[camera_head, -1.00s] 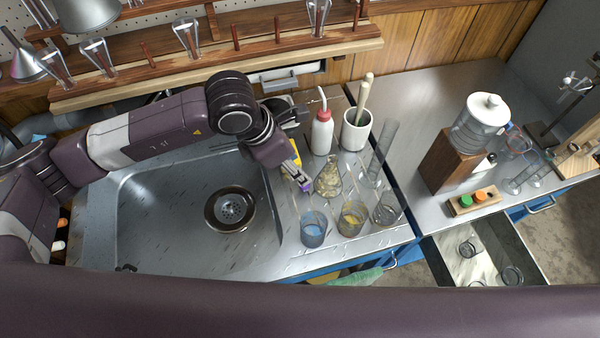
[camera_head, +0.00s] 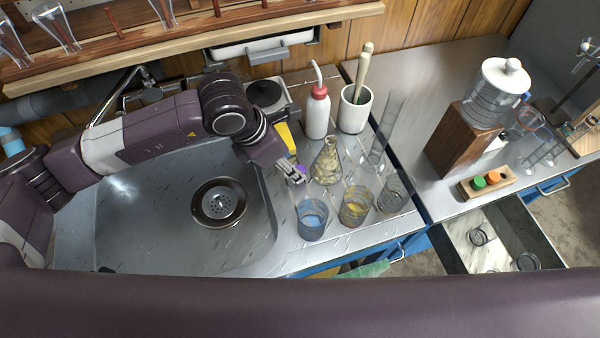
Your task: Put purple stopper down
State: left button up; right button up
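My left gripper (camera_head: 293,174) is over the counter strip just right of the sink, beside the conical flask (camera_head: 327,163). A small purple stopper (camera_head: 301,169) shows at its fingertips, and the gripper appears shut on it. The fingers partly hide the stopper. A small wooden stopper block (camera_head: 508,178) stands on the right counter. It bears a green stopper (camera_head: 479,182) and an orange stopper (camera_head: 493,178). My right gripper is not in view.
Beakers with blue liquid (camera_head: 312,220) and yellow liquid (camera_head: 355,207) stand in front of the flask. A red-capped wash bottle (camera_head: 317,112) and a white mortar (camera_head: 354,110) stand behind. A drawer (camera_head: 462,239) with glassware is open. The sink (camera_head: 150,235) is left.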

aim_at(300, 169)
pick_arm(q)
jog(key=x, duration=0.2)
jog(key=p+x, duration=0.1)
jog(key=x, duration=0.4)
jog(key=shift+w+r, duration=0.15)
jog(key=shift+w, duration=0.15)
jog(key=shift+c, duration=0.4)
jog(key=c, duration=0.9)
jog(key=shift+r, duration=0.1)
